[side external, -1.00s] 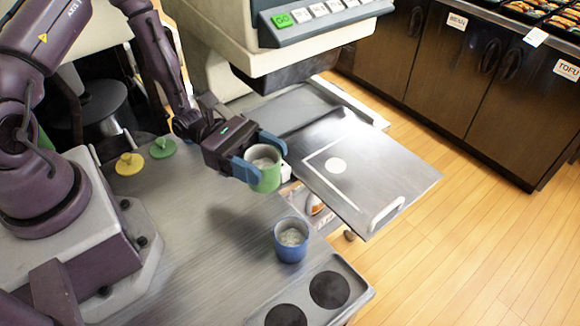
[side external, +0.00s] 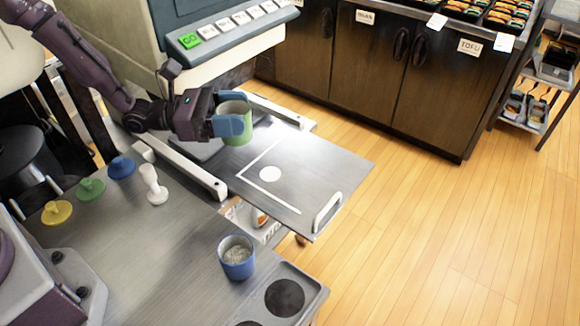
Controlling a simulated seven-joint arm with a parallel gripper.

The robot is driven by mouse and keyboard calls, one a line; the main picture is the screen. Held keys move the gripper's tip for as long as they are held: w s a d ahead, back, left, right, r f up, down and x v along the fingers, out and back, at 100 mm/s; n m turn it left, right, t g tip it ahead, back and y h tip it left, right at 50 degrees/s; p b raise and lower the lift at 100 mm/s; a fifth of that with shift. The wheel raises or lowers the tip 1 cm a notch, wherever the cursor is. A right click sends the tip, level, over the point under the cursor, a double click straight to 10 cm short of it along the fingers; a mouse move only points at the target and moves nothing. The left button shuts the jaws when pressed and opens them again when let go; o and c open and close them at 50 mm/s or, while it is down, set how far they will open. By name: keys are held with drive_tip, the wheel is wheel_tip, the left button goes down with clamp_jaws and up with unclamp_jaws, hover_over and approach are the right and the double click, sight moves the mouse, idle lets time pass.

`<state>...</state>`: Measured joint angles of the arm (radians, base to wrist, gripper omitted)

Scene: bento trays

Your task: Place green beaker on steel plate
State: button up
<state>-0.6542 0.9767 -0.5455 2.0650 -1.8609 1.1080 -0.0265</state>
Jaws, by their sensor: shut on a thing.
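The green beaker (side external: 236,122) is held upright between the blue fingertips of my gripper (side external: 232,125). My gripper is shut on it, with one finger in front of the beaker. The steel plate (side external: 318,168) is a flat sliding tray with a white circle, a white corner line and a white handle (side external: 327,213) at its near right end. The beaker is over the plate's far left part, left of and beyond the white circle. I cannot tell how far it is above the surface.
A blue beaker (side external: 237,258) with pale contents stands on the counter (side external: 150,250) beside dark round recesses (side external: 284,297). Yellow (side external: 57,212), green (side external: 91,189), blue (side external: 121,167) and white (side external: 154,186) knobbed pieces stand at left. A machine with a green GO button (side external: 189,40) overhangs behind.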

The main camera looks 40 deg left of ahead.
drive_tip(key=w+f, duration=0.7)
drive_tip(key=n+t+y, duration=0.1)
drive_tip(key=t+y, duration=0.1)
hover_over(270, 174)
wheel_tip(270, 174, down, 15)
drive_tip(key=shift+r, duration=0.2)
drive_tip(key=shift+f, duration=0.15)
drive_tip(key=o, duration=0.9)
drive_tip(key=shift+o, duration=0.2)
